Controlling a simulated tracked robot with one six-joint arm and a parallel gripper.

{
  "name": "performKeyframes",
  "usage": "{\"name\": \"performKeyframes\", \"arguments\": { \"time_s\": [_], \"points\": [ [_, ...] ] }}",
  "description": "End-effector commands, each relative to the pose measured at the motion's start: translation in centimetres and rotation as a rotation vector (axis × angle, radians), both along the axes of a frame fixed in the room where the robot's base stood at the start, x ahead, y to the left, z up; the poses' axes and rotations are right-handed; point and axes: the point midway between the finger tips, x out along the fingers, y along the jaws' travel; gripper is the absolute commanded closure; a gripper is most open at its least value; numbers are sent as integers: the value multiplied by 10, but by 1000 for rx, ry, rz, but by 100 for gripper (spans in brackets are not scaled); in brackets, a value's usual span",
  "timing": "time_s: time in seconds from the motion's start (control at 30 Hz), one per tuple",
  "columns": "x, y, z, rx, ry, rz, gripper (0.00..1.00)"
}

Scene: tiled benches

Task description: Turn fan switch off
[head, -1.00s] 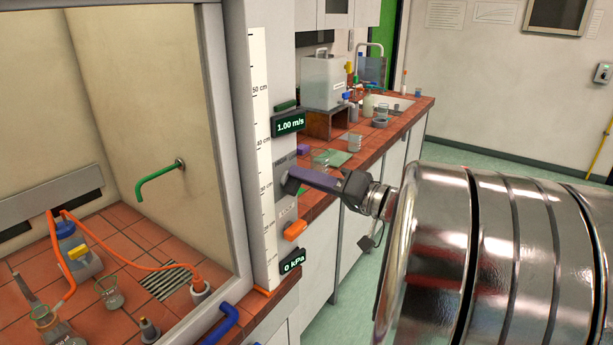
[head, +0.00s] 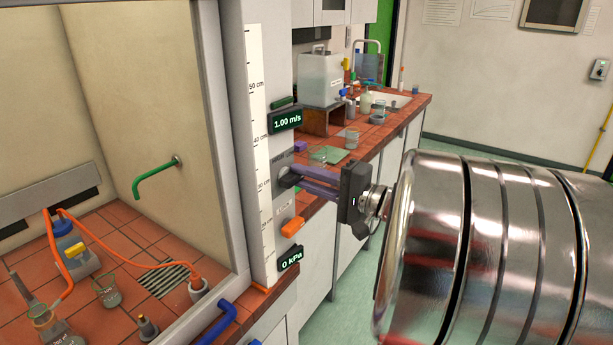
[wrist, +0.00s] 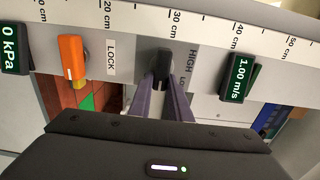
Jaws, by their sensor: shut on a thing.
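The fan switch is a black knob (wrist: 163,72) on the grey fume hood post, beside the HIGH and LO labels in the wrist view. My gripper (wrist: 163,86) has one purple-grey finger on each side of the knob and is shut on it. In the head view my gripper (head: 288,179) reaches the post from the right, and its fingertips hide most of the knob. A small display (head: 286,121) above it reads 1.00 m/s. The OFF label cannot be made out.
An orange lock handle (head: 292,227) and a 0 kPa display (head: 289,258) sit below on the post. A white ruler (head: 260,150) runs beside them. The tiled bench (head: 400,117) behind holds beakers and a grey box.

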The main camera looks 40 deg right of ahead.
Motion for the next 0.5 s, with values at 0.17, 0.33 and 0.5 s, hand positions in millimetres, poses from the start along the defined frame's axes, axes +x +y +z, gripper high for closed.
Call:
{"name": "performKeyframes", "arguments": {
  "time_s": [0.17, 0.33, 0.5],
  "points": [
    [0, -3, -2, 14, 8, -10, 100],
    [0, -3, -3, 15, 9, -9, 100],
    [0, -3, -3, 15, 9, -8, 79]
  ]
}}
